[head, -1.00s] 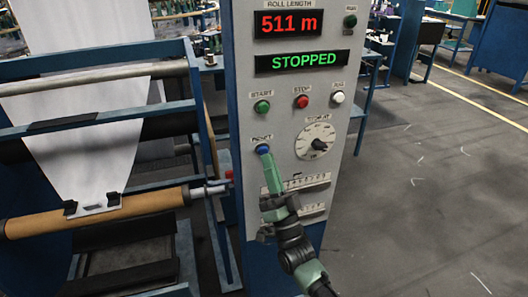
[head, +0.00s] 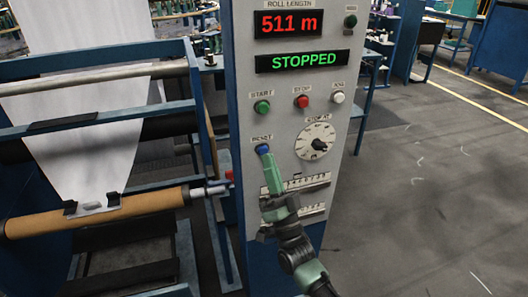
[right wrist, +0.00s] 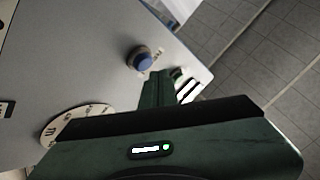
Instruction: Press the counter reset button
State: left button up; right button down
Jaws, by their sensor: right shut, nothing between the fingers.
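The blue reset button (head: 262,149) sits on the grey front of the control panel, under the label RESET. It also shows in the right wrist view as a blue cap in a dark ring (right wrist: 141,60). My right gripper (head: 266,158) is shut and empty, its green fingers pointing up at the button, with the tip just below it in the head view. In the right wrist view the shut fingers (right wrist: 158,82) end close to the button, and the cap is uncovered; I cannot tell whether they touch. The length display (head: 289,23) reads 511 m. My left gripper is out of view.
A green start button (head: 262,107), a red stop button (head: 302,101) and a white jog button (head: 338,97) sit above. A dial (head: 315,141) is to the right. The roll frame (head: 100,120) with its cardboard tube (head: 150,203) stands left. Floor at right is clear.

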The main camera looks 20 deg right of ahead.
jog(key=shift+w, duration=0.1)
jog(key=shift+w+b, duration=0.3)
jog(key=shift+w+d+f+b, duration=0.25)
jog(key=shift+w+b, duration=0.25)
jog(key=shift+b, duration=0.25)
dwell(0.9)
jog(key=shift+s, duration=0.1)
jog(key=shift+s+a+p, duration=0.4)
jog(key=shift+s+p, duration=0.05)
jog(key=shift+s, duration=0.3)
